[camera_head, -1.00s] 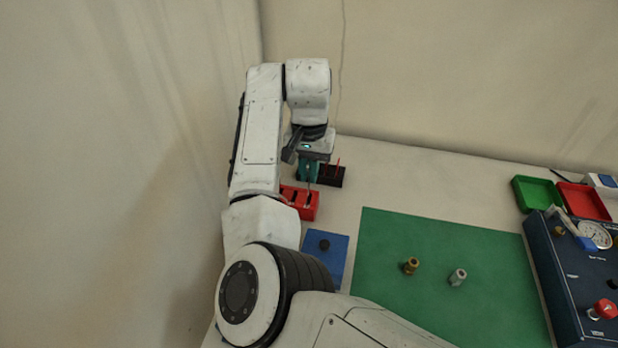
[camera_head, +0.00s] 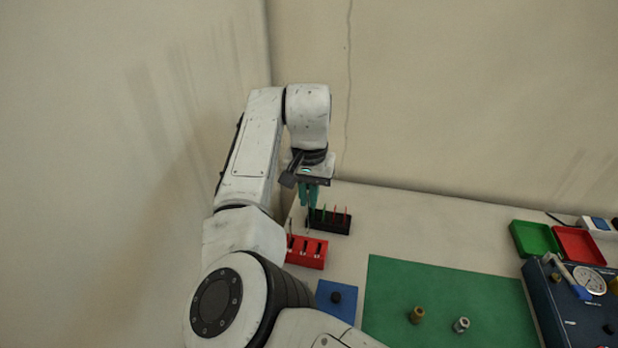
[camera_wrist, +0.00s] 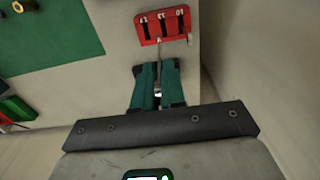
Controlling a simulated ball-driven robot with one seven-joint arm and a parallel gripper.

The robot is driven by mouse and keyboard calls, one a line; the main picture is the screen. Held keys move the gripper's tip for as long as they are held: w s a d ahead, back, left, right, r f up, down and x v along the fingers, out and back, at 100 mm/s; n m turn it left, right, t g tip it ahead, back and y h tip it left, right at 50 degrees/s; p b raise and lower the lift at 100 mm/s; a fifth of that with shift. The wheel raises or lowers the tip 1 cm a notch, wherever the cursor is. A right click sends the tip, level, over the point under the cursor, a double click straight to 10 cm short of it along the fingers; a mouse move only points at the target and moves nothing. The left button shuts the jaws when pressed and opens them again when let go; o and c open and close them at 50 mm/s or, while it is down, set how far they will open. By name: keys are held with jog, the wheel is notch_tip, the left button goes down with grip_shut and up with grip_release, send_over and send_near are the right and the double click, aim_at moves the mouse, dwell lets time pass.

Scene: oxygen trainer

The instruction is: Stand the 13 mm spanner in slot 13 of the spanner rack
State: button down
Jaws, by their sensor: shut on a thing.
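The red spanner rack (camera_head: 306,252) stands on the table near its left edge. It also shows at the top of the wrist view (camera_wrist: 162,25), with dark slots and white numbers too small to read surely. My gripper (camera_head: 309,196) is above and behind it in the head view. In the wrist view, my teal fingers (camera_wrist: 158,86) are shut on a slim grey spanner (camera_wrist: 160,64). The spanner's shaft points from the fingers toward the rack. Its size mark cannot be read, and the fingers hide its gripped part.
A black rack (camera_head: 328,222) with green and red tools stands behind the red rack, close to my gripper. A blue pad (camera_head: 325,310) with a dark knob lies in front. A green mat (camera_head: 440,290) with two fittings, green and red trays and a blue gauge panel are to the right.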

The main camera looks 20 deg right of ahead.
jog(key=shift+w+a+f+p, duration=0.15)
jog(key=shift+a+f+p, duration=0.05)
jog(key=shift+a+p, duration=0.35)
jog(key=shift+r+p, duration=0.1)
jog(key=shift+p, duration=0.3)
jog(key=shift+f+b, duration=0.7)
jog(key=shift+f, duration=1.5)
jog(key=shift+p, duration=0.9)
jog(key=shift+f+b, duration=1.2)
jog(key=shift+f, duration=1.3)
jog(key=c, duration=1.1)
grip_release()
jog(key=shift+r+b, duration=1.05)
jog(key=shift+r, duration=4.35)
